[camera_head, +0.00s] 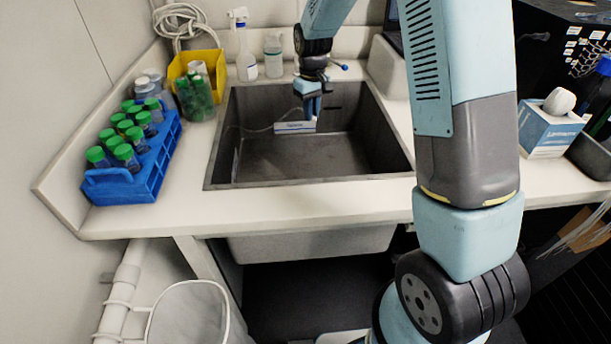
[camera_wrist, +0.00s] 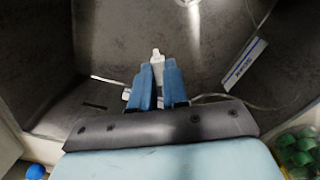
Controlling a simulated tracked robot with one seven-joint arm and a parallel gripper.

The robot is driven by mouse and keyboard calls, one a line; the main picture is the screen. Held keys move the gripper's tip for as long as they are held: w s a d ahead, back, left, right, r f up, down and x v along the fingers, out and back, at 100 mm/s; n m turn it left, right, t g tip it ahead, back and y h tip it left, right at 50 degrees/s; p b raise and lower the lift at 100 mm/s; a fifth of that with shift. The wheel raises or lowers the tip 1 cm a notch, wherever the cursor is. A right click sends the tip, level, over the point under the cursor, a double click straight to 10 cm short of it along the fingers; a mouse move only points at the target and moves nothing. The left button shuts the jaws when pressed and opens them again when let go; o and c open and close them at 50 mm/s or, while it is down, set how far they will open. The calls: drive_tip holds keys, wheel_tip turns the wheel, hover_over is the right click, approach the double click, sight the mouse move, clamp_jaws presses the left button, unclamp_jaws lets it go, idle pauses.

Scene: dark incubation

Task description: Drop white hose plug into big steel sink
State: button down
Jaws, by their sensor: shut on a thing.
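The big steel sink (camera_head: 390,135) is set into the white counter, its grey basin open at the top. My gripper (camera_head: 312,112) points down inside the sink's outline, toward its back. In the wrist view, my gripper's blue fingers (camera_wrist: 157,80) are shut on the white hose plug (camera_wrist: 157,58), whose pale tip sticks out past the fingertips. The dark basin wall and floor (camera_wrist: 125,30) lie beyond it. In the head view I cannot make out the plug apart from the fingers. The height of the plug above the basin floor is hard to tell.
A white box with a blue label (camera_head: 290,128) and a thin cable is in the sink, close to my fingers; it also shows in the wrist view (camera_wrist: 244,64). A blue rack (camera_head: 155,170) of green-capped tubes, a yellow bin (camera_head: 205,58) and spray bottle (camera_head: 243,50) stand left.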

drive_tip(key=c, duration=1.1)
unclamp_jaws()
drive_tip(key=shift+o, duration=0.2)
wheel_tip(320, 180, up, 14)
drive_tip(key=shift+f, duration=0.15)
drive_tip(key=s+d+r+m+t, duration=0.1)
drive_tip(key=s+d+r, duration=0.4)
drive_tip(key=s, duration=0.3)
drive_tip(key=s+d+r+m+t, duration=0.2)
drive_tip(key=s+d+r, duration=0.2)
drive_tip(key=s+r, duration=0.25)
drive_tip(key=s+d+m+t, duration=0.1)
drive_tip(key=s+d, duration=0.1)
drive_tip(key=s, duration=0.7)
drive_tip(key=s+d+f+m+t, duration=0.1)
drive_tip(key=s+d+m, duration=0.1)
drive_tip(key=s, duration=0.8)
drive_tip(key=shift+d+t, duration=0.3)
drive_tip(key=shift+d, duration=0.55)
